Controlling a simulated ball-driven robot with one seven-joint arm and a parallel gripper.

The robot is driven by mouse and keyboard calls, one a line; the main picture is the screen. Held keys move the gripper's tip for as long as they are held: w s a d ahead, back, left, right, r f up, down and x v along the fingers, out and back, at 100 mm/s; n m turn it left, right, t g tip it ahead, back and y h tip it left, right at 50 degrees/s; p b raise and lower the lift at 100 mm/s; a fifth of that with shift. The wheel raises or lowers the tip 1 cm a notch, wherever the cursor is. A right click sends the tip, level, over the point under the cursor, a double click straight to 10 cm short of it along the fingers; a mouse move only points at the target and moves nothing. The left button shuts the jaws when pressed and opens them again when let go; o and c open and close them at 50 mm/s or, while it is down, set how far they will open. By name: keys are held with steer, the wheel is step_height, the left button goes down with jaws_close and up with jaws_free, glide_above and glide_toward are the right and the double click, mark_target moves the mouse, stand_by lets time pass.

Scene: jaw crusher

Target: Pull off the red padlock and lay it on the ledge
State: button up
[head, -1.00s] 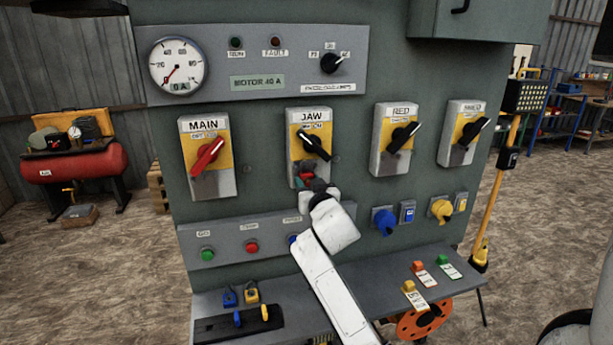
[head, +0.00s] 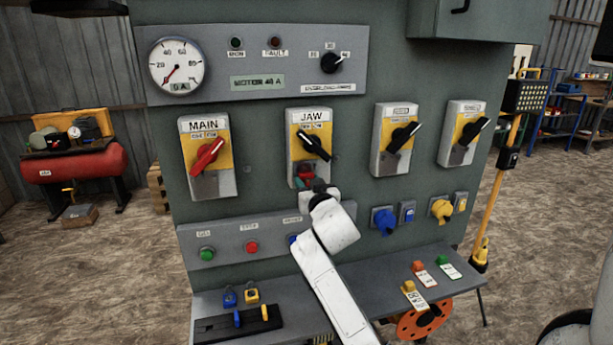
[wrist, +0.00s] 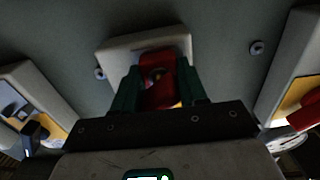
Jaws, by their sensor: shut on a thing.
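The red padlock (wrist: 158,88) shows in the wrist view between the two green fingers of my gripper (wrist: 158,98), which are shut on it. It sits in front of the lower part of the JAW switch box (head: 309,137); I cannot tell whether its shackle is still through the switch. In the head view my gripper (head: 314,186) is just below the JAW handle, and my own wrist hides most of the padlock. The grey ledge (head: 370,283) runs along the panel's bottom, below my gripper.
The ledge's left holds a black rack (head: 236,327) with blue and yellow padlocks. Tagged orange, green and yellow pieces (head: 418,267) lie on its right. The MAIN switch box (head: 207,158) and two further switch boxes (head: 397,140) flank JAW. Bare ledge shows between.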

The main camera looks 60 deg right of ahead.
steer(key=shift+p+v, duration=1.1)
steer(key=shift+v, duration=1.45)
